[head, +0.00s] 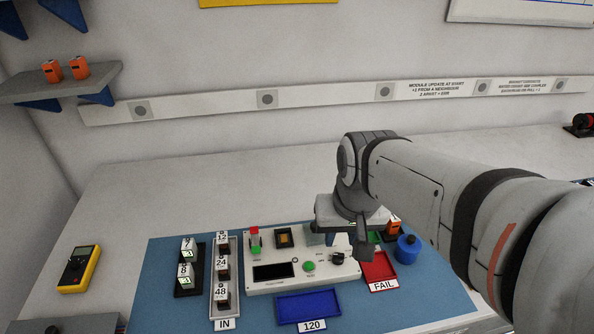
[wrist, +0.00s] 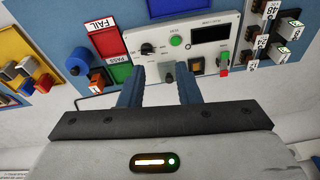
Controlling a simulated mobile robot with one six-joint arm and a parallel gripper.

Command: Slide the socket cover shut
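The white test panel (head: 270,284) stands on a blue mat and also shows upside down in the wrist view (wrist: 200,48). On it is a dark socket with an orange-brown inside (head: 284,238), uncovered; it also shows in the wrist view (wrist: 197,66). A grey block that looks like the socket cover (head: 314,236) sits just to the socket's right in the head view. In the wrist view the cover (wrist: 168,73) appears between my fingertips. My gripper (wrist: 161,70) is open, with fingers apart; contact with the cover cannot be told. My gripper (head: 343,247) partly hides the panel's right side.
A red FAIL tray (head: 379,268), a green PASS tray (wrist: 119,74) and a blue spool (head: 407,249) lie beside the panel. A blue 120 tray (head: 308,307) is in front. An IN rack (head: 225,308) with modules stands left. A red-green switch (head: 255,241) neighbours the socket.

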